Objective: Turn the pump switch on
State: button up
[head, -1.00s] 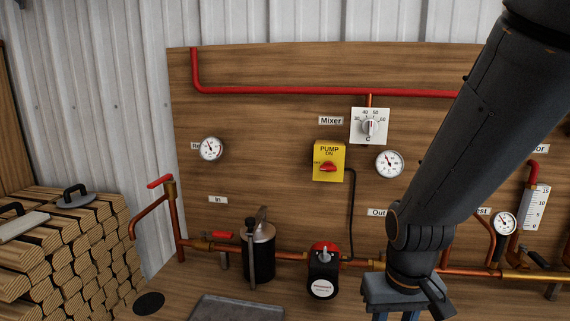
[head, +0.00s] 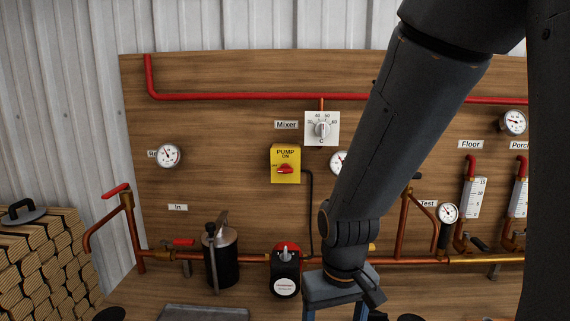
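The pump switch is a yellow box (head: 285,153) marked "PUMP ON", fixed to the wooden panel in the head view. Its red knob (head: 285,169) sits low on the box and looks roughly horizontal. A dark cable runs from the box down toward the black and red pump (head: 286,270) on the copper pipe. My gripper (head: 340,305) is low, to the right of the pump and below the switch, apart from the switch. Its fingers run off the bottom of the picture, so their opening is hidden.
The white mixer dial (head: 322,128) is above right of the switch. Copper pipe (head: 400,261) crosses the lower panel. A black canister (head: 221,257) stands left of the pump.

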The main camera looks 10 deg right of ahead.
aim_at(285, 169)
jog(key=z, duration=2.2)
jog(key=k, duration=0.9)
jog(key=u, duration=1.7)
